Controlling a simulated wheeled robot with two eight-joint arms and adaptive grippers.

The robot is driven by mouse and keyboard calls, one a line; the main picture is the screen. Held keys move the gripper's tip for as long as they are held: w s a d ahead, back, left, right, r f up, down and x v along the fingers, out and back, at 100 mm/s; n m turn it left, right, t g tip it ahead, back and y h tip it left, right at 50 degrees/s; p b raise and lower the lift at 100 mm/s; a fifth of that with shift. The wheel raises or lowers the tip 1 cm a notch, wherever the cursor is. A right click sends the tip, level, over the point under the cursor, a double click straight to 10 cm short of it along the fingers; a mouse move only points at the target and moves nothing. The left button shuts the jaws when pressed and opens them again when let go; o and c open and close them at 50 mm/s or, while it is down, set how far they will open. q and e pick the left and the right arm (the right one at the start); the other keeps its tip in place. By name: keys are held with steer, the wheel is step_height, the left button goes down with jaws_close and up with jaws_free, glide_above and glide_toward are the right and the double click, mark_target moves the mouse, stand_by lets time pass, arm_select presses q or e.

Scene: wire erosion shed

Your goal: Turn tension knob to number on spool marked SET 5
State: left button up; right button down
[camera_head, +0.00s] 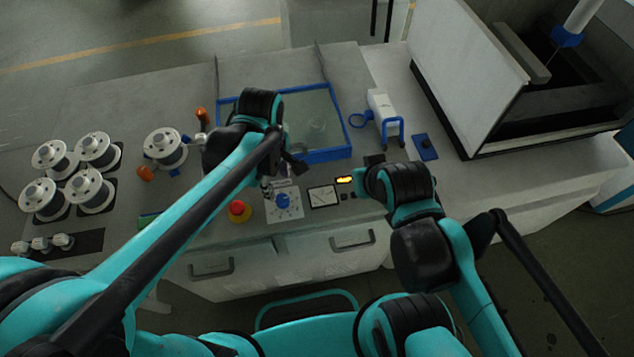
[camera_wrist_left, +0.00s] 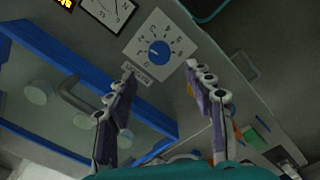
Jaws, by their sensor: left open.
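The blue tension knob (camera_head: 283,201) sits on a white dial plate on the front of the bench. In the left wrist view the knob (camera_wrist_left: 159,53) is round, with marks around it on the plate (camera_wrist_left: 143,40); its exact setting is too small to read. My left gripper (camera_wrist_left: 160,73) is open, its two fingers apart and empty, with the knob seen between and beyond the tips. In the head view it is partly hidden by its own arm, just above the dial. A lone spool (camera_head: 165,147) stands left of that arm; no SET 5 marking is legible. My right gripper (camera_head: 373,161) is mostly hidden.
A red button (camera_head: 239,210) is left of the dial, and a meter (camera_head: 322,196) and lit display (camera_head: 344,180) are right of it. Several spools (camera_head: 94,149) stand far left. A blue-rimmed tray (camera_head: 327,155) lies behind. A machine enclosure (camera_head: 470,90) stands right.

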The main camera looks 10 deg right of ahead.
mark_target(282, 199)
arm_select(q)
steer(key=shift+d+f, duration=0.3)
steer(key=f+b, duration=0.2)
steer(key=f, duration=0.5)
steer(key=shift+a+f+b, duration=0.2)
steer(key=shift+b, duration=0.1)
steer(key=c, duration=1.2)
